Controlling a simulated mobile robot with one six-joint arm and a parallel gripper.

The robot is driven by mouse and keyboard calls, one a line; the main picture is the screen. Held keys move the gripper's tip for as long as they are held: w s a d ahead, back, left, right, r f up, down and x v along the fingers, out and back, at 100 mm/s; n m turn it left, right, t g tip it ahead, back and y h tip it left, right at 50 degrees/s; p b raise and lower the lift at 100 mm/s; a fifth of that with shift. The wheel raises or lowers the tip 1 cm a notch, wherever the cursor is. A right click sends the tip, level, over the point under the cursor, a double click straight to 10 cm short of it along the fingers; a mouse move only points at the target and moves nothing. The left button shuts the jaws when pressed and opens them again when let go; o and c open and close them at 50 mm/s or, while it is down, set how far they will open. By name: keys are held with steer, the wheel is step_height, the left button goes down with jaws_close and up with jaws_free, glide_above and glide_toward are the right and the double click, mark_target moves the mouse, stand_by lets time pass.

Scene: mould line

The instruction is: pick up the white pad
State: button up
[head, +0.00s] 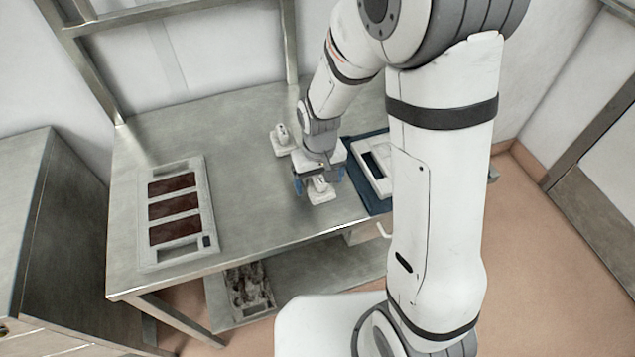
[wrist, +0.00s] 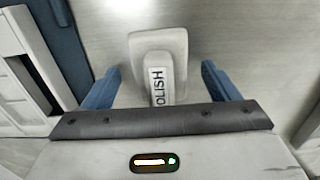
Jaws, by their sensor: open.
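A white pad (head: 320,195) with a raised grip lies on the metal table near its front edge. My gripper (head: 319,179) is directly over this pad, pointing down. Its blue fingers (wrist: 161,88) are open, one on either side of the pad's grip, with a gap on each side. A second whitish pad (head: 280,145) with a knob-like grip lies behind and to the left; its label is not readable.
A grey frame (head: 143,215) with three dark red panels lies on the left of the table. A blue mat (head: 349,153) bearing a white frame (head: 369,165) lies close to the right of my gripper. The table (head: 240,180) is bare between the left frame and the pads.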

mark_target(319, 176)
steer(key=shift+c, duration=0.2)
steer(key=c, duration=1)
steer(key=shift+r, duration=0.15)
steer(key=shift+c, duration=0.2)
step_height(319, 176, up, 10)
steer(key=shift+f+b, duration=0.1)
steer(key=shift+b, duration=0.4)
